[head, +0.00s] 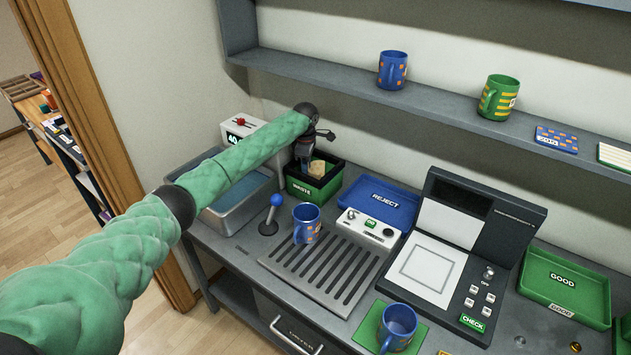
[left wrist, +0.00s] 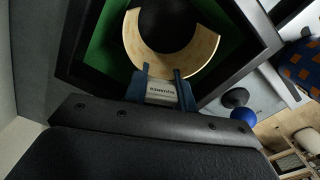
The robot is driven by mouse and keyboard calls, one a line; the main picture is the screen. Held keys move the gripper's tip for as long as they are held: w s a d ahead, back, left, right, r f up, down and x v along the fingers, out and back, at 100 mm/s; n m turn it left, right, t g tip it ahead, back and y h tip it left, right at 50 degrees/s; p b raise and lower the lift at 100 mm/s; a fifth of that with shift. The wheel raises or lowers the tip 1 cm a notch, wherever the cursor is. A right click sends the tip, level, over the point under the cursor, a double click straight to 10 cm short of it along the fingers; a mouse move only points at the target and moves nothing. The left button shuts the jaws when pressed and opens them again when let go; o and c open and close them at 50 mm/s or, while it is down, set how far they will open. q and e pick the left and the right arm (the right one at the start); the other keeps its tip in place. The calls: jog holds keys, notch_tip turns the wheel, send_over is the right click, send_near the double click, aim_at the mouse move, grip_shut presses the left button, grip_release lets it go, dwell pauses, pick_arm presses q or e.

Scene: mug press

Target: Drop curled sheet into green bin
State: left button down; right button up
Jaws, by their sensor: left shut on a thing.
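The curled sheet (head: 317,168) is a tan, C-shaped strip. It is in the jaws of my left gripper (head: 306,160), over the mouth of the bin marked WASTE (head: 314,188), which has a black rim and green sides. In the left wrist view, the fingers (left wrist: 160,88) are shut on the near edge of the curled sheet (left wrist: 165,64), and the bin's green inner wall (left wrist: 104,45) shows around it. I cannot tell how far the sheet is below the rim. My right gripper is not in view.
A blue REJECT tray (head: 379,203) stands right of the bin. A metal basin (head: 228,207) is to its left. A blue-knobbed lever (head: 271,215) and a blue mug (head: 306,222) stand in front. A shelf (head: 440,115) runs above.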

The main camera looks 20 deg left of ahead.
pick_arm(q)
jog(key=c, duration=1.1)
grip_release()
jog(key=shift+o, duration=0.2)
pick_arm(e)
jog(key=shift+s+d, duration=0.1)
pick_arm(q)
jog(key=shift+r, duration=0.1)
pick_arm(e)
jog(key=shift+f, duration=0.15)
pick_arm(q)
jog(key=shift+r+b, duration=0.25)
jog(key=shift+b, duration=0.05)
notch_tip(320, 180, up, 7)
jog(key=b, duration=0.2)
jog(key=shift+b, duration=0.3)
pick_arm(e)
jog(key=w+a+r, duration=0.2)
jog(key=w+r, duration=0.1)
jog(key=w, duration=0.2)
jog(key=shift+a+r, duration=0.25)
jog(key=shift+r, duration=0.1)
